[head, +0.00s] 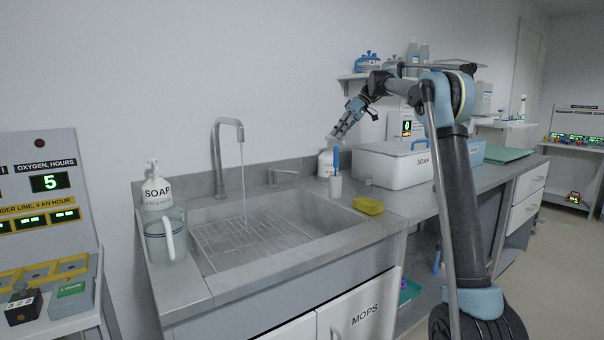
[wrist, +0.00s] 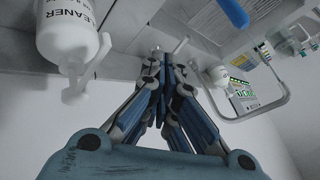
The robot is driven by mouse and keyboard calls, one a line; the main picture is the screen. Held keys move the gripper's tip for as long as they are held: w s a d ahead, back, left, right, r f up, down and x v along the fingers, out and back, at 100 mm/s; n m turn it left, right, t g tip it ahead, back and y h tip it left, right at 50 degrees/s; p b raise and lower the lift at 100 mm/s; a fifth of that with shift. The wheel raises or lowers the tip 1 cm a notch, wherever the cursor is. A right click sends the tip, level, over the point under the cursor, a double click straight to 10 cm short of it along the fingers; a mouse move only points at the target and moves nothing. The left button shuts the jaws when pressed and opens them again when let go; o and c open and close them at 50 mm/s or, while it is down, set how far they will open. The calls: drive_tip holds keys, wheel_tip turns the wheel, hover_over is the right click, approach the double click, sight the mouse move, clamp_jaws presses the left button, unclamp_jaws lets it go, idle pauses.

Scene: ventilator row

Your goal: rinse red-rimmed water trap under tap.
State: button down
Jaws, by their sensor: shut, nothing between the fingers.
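I cannot make out a red-rimmed water trap in either view. The tap (head: 228,124) stands behind the sink at left. A thin stream of water (head: 243,185) falls from it onto the wire rack (head: 250,238) in the sink basin. My gripper (head: 335,136) is above the back of the counter, right of the sink, above the white cleaner bottle (head: 326,163). In the wrist view my gripper (wrist: 162,60) has its fingers together with nothing between them. The cleaner bottle (wrist: 72,35) shows there at upper left.
A cup with a blue-handled brush (head: 335,186), a yellow sponge (head: 368,206) and a white soak box (head: 400,170) stand right of the sink. A soap bottle (head: 157,190) and clear jug (head: 165,235) stand left. A shelf (head: 352,77) hangs behind my arm.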

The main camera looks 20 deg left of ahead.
sight(285, 172)
drive_tip(key=x, duration=1.3)
drive_tip(key=a+x, duration=0.1)
drive_tip(key=x, duration=0.5)
drive_tip(key=shift+w+a, duration=0.1)
drive_tip(key=shift+a, duration=0.1)
drive_tip(key=shift+s+a+r, duration=0.1)
drive_tip(key=shift+s+a, duration=0.2)
drive_tip(key=shift+s, duration=0.35)
drive_tip(key=shift+s+a, duration=0.3)
drive_tip(key=shift+s, duration=0.35)
drive_tip(key=shift+s+a+r, duration=0.1)
drive_tip(key=shift+s+a, duration=0.25)
drive_tip(key=shift+s, duration=0.3)
